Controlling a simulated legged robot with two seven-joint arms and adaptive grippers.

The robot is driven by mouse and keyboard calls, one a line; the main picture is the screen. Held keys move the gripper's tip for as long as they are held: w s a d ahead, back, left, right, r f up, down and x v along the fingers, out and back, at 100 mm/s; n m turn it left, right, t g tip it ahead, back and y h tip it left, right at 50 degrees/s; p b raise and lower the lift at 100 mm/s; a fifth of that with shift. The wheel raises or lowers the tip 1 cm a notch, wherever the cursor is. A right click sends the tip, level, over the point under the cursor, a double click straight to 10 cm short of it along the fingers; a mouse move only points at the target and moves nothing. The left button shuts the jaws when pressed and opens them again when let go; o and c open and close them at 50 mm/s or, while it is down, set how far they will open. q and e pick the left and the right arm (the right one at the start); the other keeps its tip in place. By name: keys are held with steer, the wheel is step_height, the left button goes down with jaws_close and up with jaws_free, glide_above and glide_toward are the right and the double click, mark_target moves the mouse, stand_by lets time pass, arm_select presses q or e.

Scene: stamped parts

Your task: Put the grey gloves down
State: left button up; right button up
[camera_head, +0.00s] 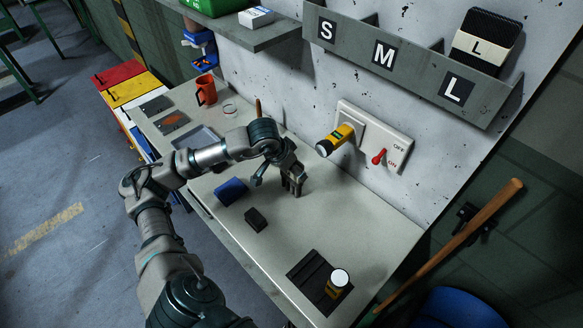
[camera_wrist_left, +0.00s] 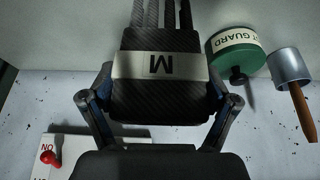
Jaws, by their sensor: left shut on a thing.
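My left gripper (camera_head: 276,170) is above the grey table, near the wall. In the left wrist view its two fingers (camera_wrist_left: 160,108) are shut on a pair of dark grey gloves (camera_wrist_left: 160,95) with a pale band marked M, fingers of the gloves pointing up in that view. In the head view the gloves (camera_head: 294,180) show small at the gripper; whether they touch the table is hard to tell. My right gripper is not in view.
A wall rack (camera_head: 410,68) has slots marked S, M and L; gloves marked L (camera_head: 484,42) stand at L. A blue object (camera_head: 230,191) and black block (camera_head: 255,219) lie on the table (camera_head: 350,230).

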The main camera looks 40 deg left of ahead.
arm_select(q)
steer(key=o, duration=0.9)
steer(key=shift+a, duration=0.1)
steer(key=shift+a+f, duration=0.1)
steer(key=shift+a, duration=0.05)
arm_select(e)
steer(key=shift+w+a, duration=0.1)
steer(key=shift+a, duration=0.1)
arm_select(q)
steer(key=shift+p+v, duration=0.75)
steer(key=shift+v, duration=5.35)
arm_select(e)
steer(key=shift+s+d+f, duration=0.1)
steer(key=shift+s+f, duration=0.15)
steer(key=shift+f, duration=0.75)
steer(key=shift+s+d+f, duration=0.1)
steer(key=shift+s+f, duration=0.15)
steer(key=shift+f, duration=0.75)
arm_select(q)
steer(key=shift+w, duration=0.1)
